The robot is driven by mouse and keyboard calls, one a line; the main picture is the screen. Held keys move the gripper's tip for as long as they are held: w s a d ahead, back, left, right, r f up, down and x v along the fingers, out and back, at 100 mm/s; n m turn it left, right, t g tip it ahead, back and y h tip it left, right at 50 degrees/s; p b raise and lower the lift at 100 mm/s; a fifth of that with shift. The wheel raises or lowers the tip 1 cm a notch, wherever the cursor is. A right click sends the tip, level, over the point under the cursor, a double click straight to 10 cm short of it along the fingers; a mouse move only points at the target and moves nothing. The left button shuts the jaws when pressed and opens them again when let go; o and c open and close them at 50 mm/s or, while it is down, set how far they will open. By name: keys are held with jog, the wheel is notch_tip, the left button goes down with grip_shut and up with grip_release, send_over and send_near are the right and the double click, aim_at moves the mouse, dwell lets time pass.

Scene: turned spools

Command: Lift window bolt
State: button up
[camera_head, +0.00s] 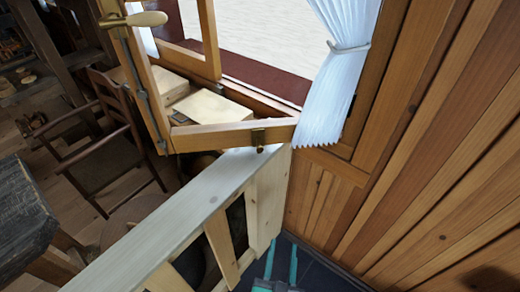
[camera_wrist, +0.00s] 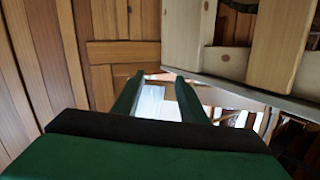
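An open wooden window sash (camera_head: 232,135) swings inward at the upper left in the head view. A thin dark metal bolt rod (camera_head: 143,92) runs down its upright. I cannot tell for sure which of these is the window bolt. My gripper (camera_head: 282,262) is low at the bottom of the head view, well below the sash, beside a pale wooden rail. In the wrist view my gripper (camera_wrist: 158,95) has its two green fingers apart, with nothing between them.
A pale wooden railing (camera_head: 185,215) stands left of my gripper and close at the upper right in the wrist view. A plank wall (camera_head: 430,150) fills the right. A white curtain (camera_head: 345,60) hangs by the window. A chair (camera_head: 105,150) and dark table (camera_head: 22,215) are left.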

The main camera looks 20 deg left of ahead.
jog(key=w+a+r+n+y, duration=0.1)
jog(key=w+a+r+y, duration=0.3)
jog(key=w, duration=0.5)
jog(key=n+y, duration=0.2)
send_near(260, 151)
jog(key=x, duration=1)
jog(key=shift+w+a, duration=0.15)
jog(key=shift+w, duration=0.2)
grip_shut()
